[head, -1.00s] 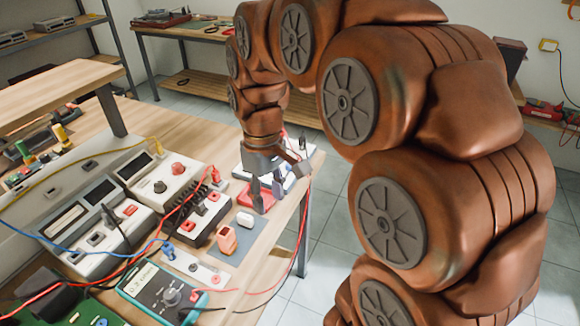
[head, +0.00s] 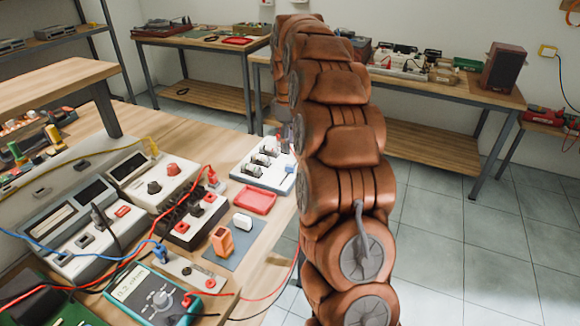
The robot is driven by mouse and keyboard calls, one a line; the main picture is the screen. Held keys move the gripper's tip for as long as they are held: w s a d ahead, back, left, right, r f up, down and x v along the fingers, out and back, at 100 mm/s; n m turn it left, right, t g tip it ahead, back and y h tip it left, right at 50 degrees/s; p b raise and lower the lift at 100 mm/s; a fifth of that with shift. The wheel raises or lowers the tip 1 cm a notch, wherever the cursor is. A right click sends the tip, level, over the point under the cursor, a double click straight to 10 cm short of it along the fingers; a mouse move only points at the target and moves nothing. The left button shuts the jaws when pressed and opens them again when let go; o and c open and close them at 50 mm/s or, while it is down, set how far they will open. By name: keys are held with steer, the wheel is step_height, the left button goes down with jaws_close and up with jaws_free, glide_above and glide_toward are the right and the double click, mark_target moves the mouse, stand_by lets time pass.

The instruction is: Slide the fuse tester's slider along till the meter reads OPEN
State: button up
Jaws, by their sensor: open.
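A handheld teal meter (head: 147,295) lies at the front left of the bench. Its display is small but seems to show a low ohm value, not OPEN. Behind it lies a pale grey strip (head: 187,271) with dark and red terminals. An orange block (head: 222,240) and a small white block (head: 243,222) stand on a grey-blue mat (head: 246,250). I cannot tell which part is the tester's slider.
A red tray (head: 255,201) and a white board with several switches (head: 265,165) lie along the right side of the bench. Instrument boxes (head: 90,225) and loose red, blue and black leads crowd the left. Open tiled floor (head: 450,240) lies to the right.

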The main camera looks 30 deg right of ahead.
mark_target(290, 166)
steer(key=shift+w+d+f, duration=0.1)
steer(key=shift+d+f, duration=0.05)
steer(key=shift+f, duration=0.15)
steer(key=shift+f+p, duration=0.5)
steer(key=shift+f, duration=3.2)
steer(key=shift+c, duration=0.4)
jaws_close()
